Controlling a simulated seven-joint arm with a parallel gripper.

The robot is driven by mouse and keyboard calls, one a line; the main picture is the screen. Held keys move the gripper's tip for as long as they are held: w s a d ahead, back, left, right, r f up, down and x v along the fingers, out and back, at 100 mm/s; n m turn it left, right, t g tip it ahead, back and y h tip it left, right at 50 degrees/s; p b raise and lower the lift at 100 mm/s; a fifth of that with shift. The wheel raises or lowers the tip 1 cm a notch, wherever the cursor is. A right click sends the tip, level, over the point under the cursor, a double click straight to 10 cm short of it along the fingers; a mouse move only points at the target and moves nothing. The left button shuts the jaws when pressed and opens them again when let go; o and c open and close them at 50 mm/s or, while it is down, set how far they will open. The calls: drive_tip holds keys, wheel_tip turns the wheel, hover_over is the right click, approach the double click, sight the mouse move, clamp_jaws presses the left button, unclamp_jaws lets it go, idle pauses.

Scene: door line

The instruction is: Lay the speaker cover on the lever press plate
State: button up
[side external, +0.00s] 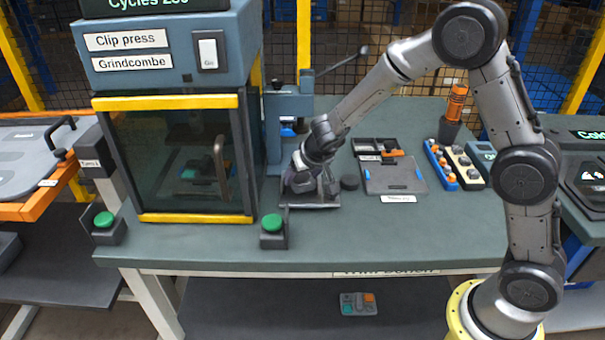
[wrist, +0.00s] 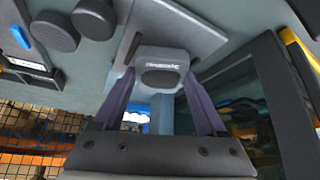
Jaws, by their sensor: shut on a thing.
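My gripper (side external: 312,180) is low over the bench beside the lever press (side external: 288,110). In the wrist view my gripper (wrist: 160,72) has its two fingers shut on a grey rounded piece with a dark oval on its face, apparently the speaker cover (wrist: 159,56). In the side view the gripper hides this piece. A flat grey plate (side external: 312,205) lies under the gripper, and its bare face shows behind the piece in the wrist view (wrist: 199,26). I cannot tell whether the piece touches the plate.
A dark disc (side external: 349,182) stands just right of the gripper, with a grey clipboard-like tray (side external: 395,178) beyond it. The glazed clip press (side external: 185,155) is close on the left. A green button (side external: 272,223) is at the front. The front right bench is clear.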

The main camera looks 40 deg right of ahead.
drive_tip(key=shift+f, duration=0.3)
drive_tip(key=o, duration=1.3)
drive_tip(key=shift+o, duration=0.2)
drive_tip(key=shift+r, duration=0.1)
drive_tip(key=shift+r, duration=0.5)
drive_tip(key=v, duration=1.2)
